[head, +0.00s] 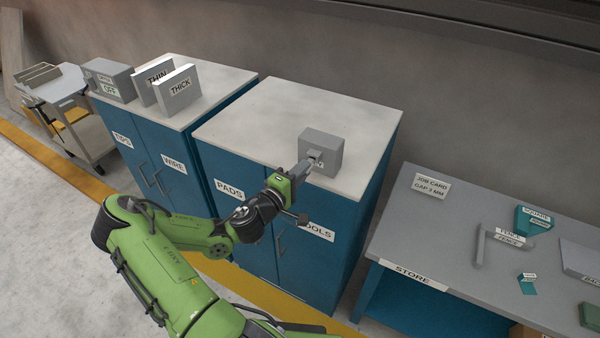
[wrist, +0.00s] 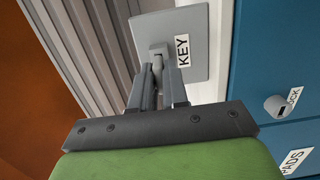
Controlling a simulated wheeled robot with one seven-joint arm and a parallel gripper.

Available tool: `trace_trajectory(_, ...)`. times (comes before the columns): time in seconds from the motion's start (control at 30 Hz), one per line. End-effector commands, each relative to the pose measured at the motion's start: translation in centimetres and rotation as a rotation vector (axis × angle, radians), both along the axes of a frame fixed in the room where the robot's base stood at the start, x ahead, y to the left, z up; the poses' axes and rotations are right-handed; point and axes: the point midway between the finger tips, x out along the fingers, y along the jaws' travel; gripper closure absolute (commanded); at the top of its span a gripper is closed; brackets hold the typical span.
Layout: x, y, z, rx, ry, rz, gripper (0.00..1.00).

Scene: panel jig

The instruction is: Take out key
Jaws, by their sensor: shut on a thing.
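A grey box (head: 325,147) stands on the top of the PADS and TOOLS cabinet. In the wrist view the grey box (wrist: 200,75) has a face labelled KEY. My gripper (head: 308,163) is in front of this face, and its two fingers are shut on a grey key (wrist: 157,57). The key shows between the fingers in the wrist view, at the box face. How deep it sits in the box is hidden.
The PADS and TOOLS cabinet (head: 240,125) has blue doors; a round lock knob (wrist: 277,105) shows on it. To the left, blocks THIN (head: 149,88) and THICK (head: 179,90) stand on another cabinet. A grey store bench (head: 440,235) with tools is at right.

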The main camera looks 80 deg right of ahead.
Motion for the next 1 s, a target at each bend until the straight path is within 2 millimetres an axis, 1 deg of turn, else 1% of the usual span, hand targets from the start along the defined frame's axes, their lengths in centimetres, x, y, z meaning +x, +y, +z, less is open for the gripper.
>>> trace_trajectory(0.87, -0.9, -2.0, 0.0, -0.001, 0.001, 0.000, 1.00)
trace_trajectory(0.9, -0.9, -2.1, 0.0, -0.001, 0.001, 0.000, 0.84)
trace_trajectory(1.0, -0.9, -2.1, 0.0, 0.000, 0.001, 0.001, 0.69)
